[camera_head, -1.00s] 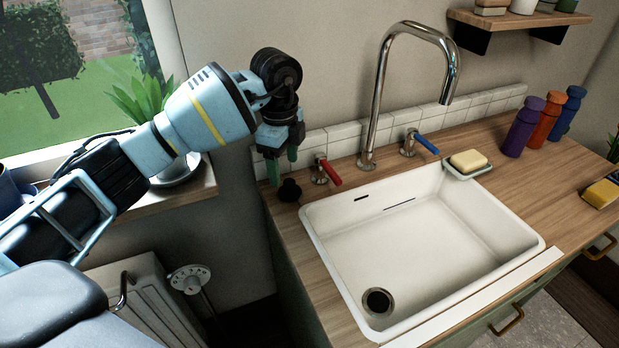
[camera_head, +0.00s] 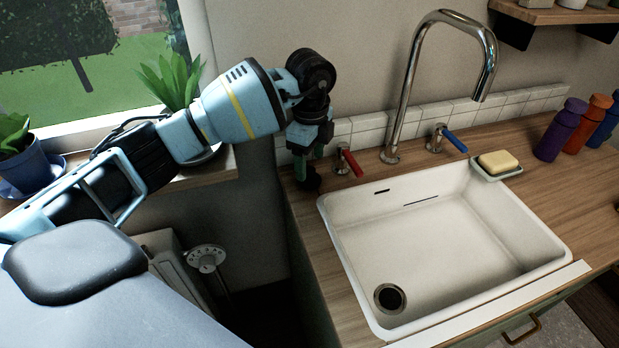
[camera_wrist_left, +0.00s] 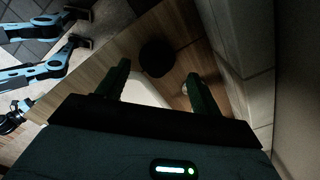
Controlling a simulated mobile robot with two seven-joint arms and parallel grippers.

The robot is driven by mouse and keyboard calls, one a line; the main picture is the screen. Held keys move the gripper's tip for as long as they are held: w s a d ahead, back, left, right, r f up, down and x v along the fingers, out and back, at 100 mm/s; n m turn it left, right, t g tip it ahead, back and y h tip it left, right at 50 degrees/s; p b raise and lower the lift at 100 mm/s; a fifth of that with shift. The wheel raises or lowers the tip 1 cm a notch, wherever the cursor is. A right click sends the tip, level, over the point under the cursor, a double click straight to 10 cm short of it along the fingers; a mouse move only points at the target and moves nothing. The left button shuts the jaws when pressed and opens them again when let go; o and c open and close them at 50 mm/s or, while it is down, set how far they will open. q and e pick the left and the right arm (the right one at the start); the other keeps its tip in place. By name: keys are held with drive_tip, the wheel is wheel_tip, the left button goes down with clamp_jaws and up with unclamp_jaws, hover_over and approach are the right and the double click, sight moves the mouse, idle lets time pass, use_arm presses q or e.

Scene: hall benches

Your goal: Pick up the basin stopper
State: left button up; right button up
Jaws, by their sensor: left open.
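The basin stopper (camera_head: 311,183) is a small black knob-like piece on the wooden counter, left of the basin near the red-handled tap. My left gripper (camera_head: 309,163) is directly above it, with green fingers pointing down, and partly hides it in the head view. In the left wrist view the stopper (camera_wrist_left: 156,58) shows as a dark round shape just beyond and between the open fingertips (camera_wrist_left: 158,76). The fingers are apart and nothing is held. Whether they reach down beside the stopper is hard to tell.
The white basin (camera_head: 450,245) with its dark drain (camera_head: 389,298) is right of the stopper. The red tap handle (camera_head: 350,161) stands close to my left gripper. A chrome faucet (camera_head: 405,90), blue tap handle (camera_head: 455,140) and soap dish (camera_head: 497,172) are farther right. The tiled wall is behind.

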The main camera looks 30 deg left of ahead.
sight(310, 169)
use_arm(q)
drive_tip(key=f, duration=0.4)
drive_tip(key=shift+s+d+f, duration=0.1)
drive_tip(key=shift+s, duration=0.1)
drive_tip(key=c, duration=0.9)
drive_tip(key=shift+r, duration=0.2)
drive_tip(key=shift+r, duration=0.65)
drive_tip(key=shift+s+d+r, duration=0.1)
drive_tip(key=shift+s+r, duration=0.1)
drive_tip(key=shift+r, duration=0.8)
drive_tip(key=s+d, duration=0.3)
drive_tip(key=s, duration=0.1)
drive_tip(key=s+d+r, duration=0.1)
drive_tip(key=s+d, duration=0.1)
drive_tip(key=s, duration=0.2)
drive_tip(key=s+d, duration=0.3)
drive_tip(key=s, duration=0.2)
drive_tip(key=shift+d+r+p, duration=0.15)
drive_tip(key=shift+d+p, duration=0.15)
drive_tip(key=shift+p, duration=0.05)
